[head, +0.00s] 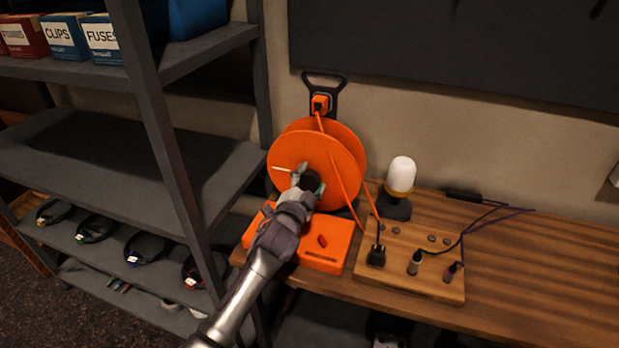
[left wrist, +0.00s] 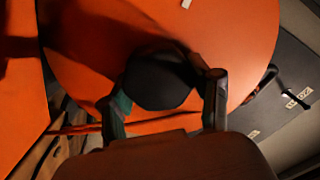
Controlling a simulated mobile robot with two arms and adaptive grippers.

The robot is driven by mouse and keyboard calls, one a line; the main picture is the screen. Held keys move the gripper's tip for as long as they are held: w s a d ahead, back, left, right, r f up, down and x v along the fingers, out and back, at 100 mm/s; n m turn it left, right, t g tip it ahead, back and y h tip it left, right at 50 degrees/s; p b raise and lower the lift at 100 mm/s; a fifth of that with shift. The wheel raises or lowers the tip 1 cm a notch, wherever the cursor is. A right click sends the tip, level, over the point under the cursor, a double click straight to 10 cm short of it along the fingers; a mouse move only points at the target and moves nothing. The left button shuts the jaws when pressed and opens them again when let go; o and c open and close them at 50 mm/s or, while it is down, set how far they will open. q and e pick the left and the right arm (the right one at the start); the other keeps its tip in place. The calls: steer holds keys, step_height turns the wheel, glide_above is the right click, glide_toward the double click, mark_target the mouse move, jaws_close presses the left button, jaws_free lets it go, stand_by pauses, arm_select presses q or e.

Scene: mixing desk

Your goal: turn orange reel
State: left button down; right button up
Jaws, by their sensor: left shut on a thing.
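The orange reel (head: 303,153) stands upright on an orange base (head: 328,245) at the left end of the wooden desk. Its round face also fills much of the left wrist view (left wrist: 235,30). A black knob (left wrist: 158,80) sticks out from the reel's face. My left gripper (head: 307,185) is in front of the reel, with its fingers on either side of the knob. In the left wrist view, the fingers (left wrist: 163,95) are shut on the knob. In the head view, the gripper partly hides the knob and the lower face. My right gripper is not in view.
A wooden board (head: 410,262) with plugs and cables lies right of the reel. A white-topped lamp (head: 401,177) stands behind it. A grey shelf unit (head: 170,140) with boxes and cable coils is close on the left. The desk's right part (head: 550,270) is clear.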

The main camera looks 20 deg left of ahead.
arm_select(q)
steer(key=m, duration=0.4)
steer(key=shift+f, duration=0.1)
steer(key=m+p, duration=0.1)
steer(key=m, duration=0.3)
steer(key=shift+f, duration=0.1)
steer(key=m, duration=0.4)
steer(key=shift+f+m+p, duration=0.1)
steer(key=shift+m+p, duration=0.3)
steer(key=shift+f+m+p, duration=0.15)
steer(key=shift+m+p, duration=0.2)
steer(key=shift+m, duration=1.25)
steer(key=shift+c, duration=1.2)
jaws_free()
